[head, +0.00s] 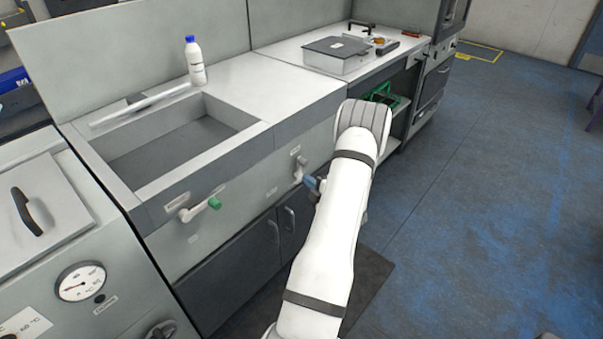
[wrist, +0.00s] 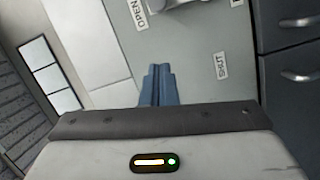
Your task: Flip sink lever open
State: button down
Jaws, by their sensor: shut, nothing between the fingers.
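The sink (head: 262,130) is at the left of the head view, with two levers on its front panel. One lever with a green tip (head: 203,208) is on the left. A second, pale lever (head: 298,170) is farther right, close to my gripper (head: 313,185). In the wrist view my gripper's blue fingers (wrist: 158,85) are together and empty. A metal lever part (wrist: 180,5) is cut off at the top edge, ahead of the fingers and apart from them. An OPEN label (wrist: 137,14) and a SHUT label (wrist: 221,66) are on the panel.
A white bottle with a blue cap (head: 195,61) stands behind the basin. Dark cabinet doors (head: 262,250) with handles are below the panel. A counter with a metal box (head: 337,54) continues to the right. The blue floor (head: 480,190) at right is clear.

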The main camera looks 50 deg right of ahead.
jog(key=shift+v, duration=1.55)
